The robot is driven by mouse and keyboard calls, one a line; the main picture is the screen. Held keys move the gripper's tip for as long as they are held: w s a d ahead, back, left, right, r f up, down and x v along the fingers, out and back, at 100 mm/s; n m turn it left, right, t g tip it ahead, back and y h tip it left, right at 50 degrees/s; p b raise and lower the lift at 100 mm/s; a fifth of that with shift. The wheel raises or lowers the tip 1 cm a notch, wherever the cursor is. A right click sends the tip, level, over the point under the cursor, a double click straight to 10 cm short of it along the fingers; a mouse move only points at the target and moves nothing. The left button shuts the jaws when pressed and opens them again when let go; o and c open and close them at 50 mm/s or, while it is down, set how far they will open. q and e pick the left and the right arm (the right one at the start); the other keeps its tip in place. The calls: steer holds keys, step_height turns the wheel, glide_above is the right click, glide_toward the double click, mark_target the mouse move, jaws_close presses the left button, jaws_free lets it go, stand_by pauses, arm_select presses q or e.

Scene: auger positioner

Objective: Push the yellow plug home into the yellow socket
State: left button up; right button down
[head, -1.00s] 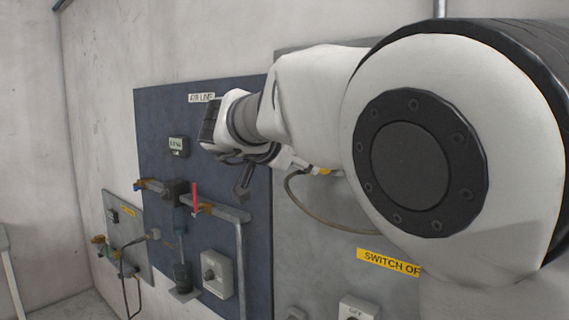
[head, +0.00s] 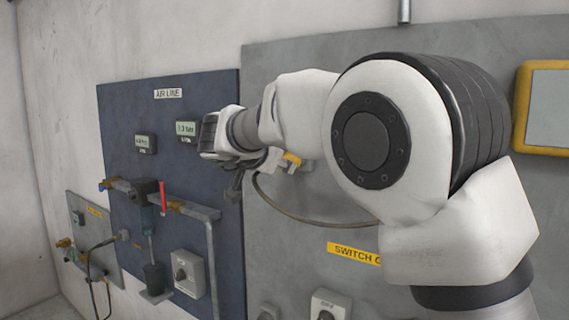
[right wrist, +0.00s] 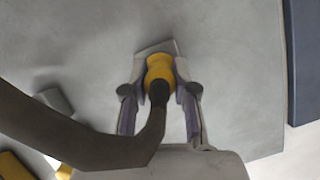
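The yellow plug (right wrist: 160,72) sits between the fingers of my right gripper (right wrist: 160,92) in the right wrist view, its dark cable (right wrist: 150,125) curving toward the lower left. The finger pads appear to press on its sides. A grey block (right wrist: 155,46) lies directly beyond the plug; the yellow socket cannot be told apart there, nor can any gap. In the head view, my right gripper (head: 272,160) is at the grey panel, with a small patch of yellow (head: 291,158) by its fingers. My left gripper is out of view.
The grey panel (head: 300,205) carries a yellow switch label (head: 353,252) and a switch box (head: 329,304) below. A blue air-line panel (head: 120,150) with gauges, pipes and a red lever (head: 163,196) is to the left. A yellow-framed screen (head: 522,105) is at the right.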

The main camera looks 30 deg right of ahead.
steer(key=c, duration=1.7)
jaws_free()
jaws_close()
steer(key=shift+s+a, duration=0.1)
steer(key=shift+a, duration=0.1)
steer(key=shift+s+a, duration=0.3)
steer(key=shift+a, duration=0.4)
steer(key=shift+s+a, duration=0.25)
steer(key=shift+a, duration=0.4)
steer(key=shift+s+a, duration=0.3)
steer(key=shift+a, duration=0.4)
